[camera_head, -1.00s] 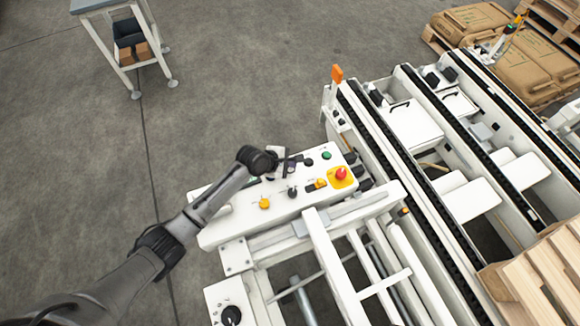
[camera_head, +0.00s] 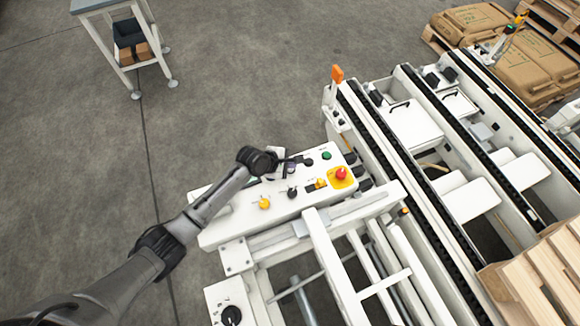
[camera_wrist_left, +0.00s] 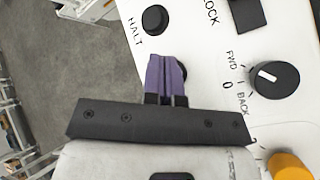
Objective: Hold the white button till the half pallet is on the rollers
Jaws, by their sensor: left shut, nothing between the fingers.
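My left gripper (camera_head: 290,163) is over the white control panel (camera_head: 235,213). In the left wrist view its purple fingers (camera_wrist_left: 166,68) are shut with nothing between them, pointing at the panel face. A dark round part shows just behind the fingers, mostly hidden. I cannot make out a white button; the fingers and hand cover that part of the panel. Whether the fingertips touch the panel I cannot tell. A wooden pallet (camera_head: 550,268) is at the lower right, partly out of frame, beside the black conveyor chains (camera_head: 420,205). My right gripper is not in view.
The panel carries a red stop button (camera_head: 341,173), a green button (camera_head: 326,155), a yellow button (camera_head: 264,202) and a black FWD/BACK knob (camera_wrist_left: 274,77). The black HALT button (camera_wrist_left: 155,20) is near the fingers. Brown sacks (camera_head: 520,70) lie at the upper right.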

